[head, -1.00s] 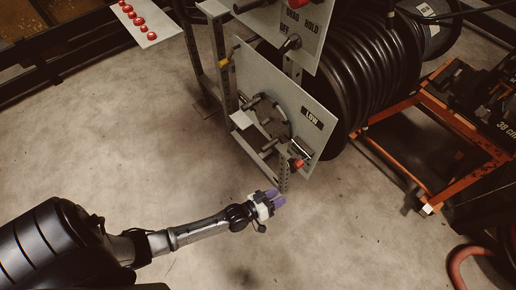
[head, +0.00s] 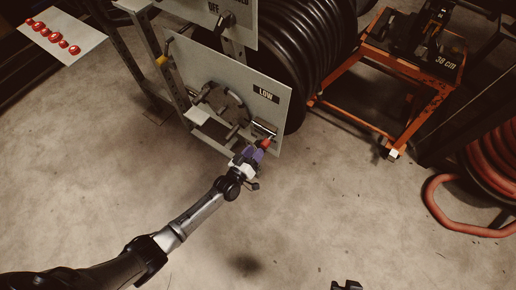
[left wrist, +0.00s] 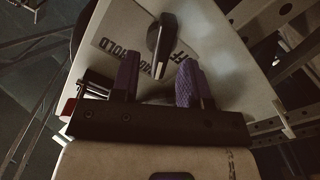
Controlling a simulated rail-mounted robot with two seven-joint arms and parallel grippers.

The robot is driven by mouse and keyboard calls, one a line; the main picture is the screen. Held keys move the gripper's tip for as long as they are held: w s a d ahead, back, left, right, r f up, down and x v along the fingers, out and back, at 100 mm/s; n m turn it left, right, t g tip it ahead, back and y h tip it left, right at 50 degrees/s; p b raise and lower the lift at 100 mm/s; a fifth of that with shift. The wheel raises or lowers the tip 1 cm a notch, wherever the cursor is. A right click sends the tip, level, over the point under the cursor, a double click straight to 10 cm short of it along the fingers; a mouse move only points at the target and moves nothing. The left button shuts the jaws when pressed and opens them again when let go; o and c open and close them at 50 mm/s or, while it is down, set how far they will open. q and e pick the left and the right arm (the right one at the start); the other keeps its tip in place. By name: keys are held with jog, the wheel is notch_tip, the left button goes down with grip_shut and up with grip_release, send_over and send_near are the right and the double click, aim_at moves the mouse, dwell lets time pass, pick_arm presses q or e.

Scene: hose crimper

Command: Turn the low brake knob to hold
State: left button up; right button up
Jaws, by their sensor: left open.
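My left gripper (head: 254,156) is open, its purple fingertips beside the lower right corner of the LOW panel (head: 188,66), close to a red-tipped part (head: 265,143). I cannot tell if they touch. In the left wrist view, a dark pointer knob (left wrist: 161,44) shows beyond and between the open fingers (left wrist: 157,82), on a pale panel with upside-down OFF and HOLD lettering. I cannot tell which panel that is. In the head view, a dark knob (head: 227,20) sits on the upper panel (head: 240,34), beside OFF. A dark piece (head: 346,286) at the bottom edge may be my right gripper.
A round handwheel (head: 220,103) stands out from the LOW panel. A black hose reel (head: 300,60) is behind the panels. An orange cart (head: 380,70) and a coiled red hose (head: 495,175) are to the right. The floor in front is clear.

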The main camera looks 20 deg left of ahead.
pick_arm(q)
jog(key=shift+b+x, duration=0.4)
jog(key=shift+x, duration=1.1)
jog(key=c, duration=0.6)
